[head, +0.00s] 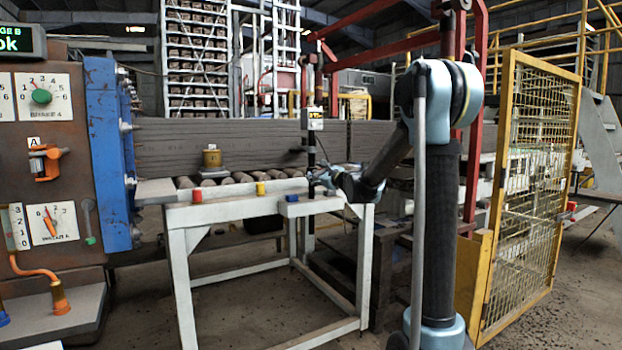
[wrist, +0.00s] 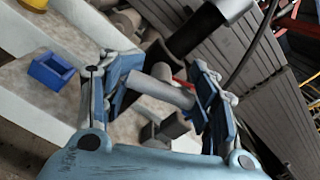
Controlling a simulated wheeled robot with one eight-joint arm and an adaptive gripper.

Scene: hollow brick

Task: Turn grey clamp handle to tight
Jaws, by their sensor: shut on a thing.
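The grey clamp handle (wrist: 160,88) is a short, smooth cylinder in the wrist view, lying slanted between the blue finger pads. My gripper (wrist: 165,76) is shut on it, one pad at each side. The handle meets a dark post (wrist: 203,30) with a pale grey collar. The handle is too small and covered there to make out, and how tight the clamp is cannot be seen.
A brass weight (head: 212,160) stands behind. A control panel (head: 60,160) is at left; a yellow mesh gate (head: 525,180) is at right.

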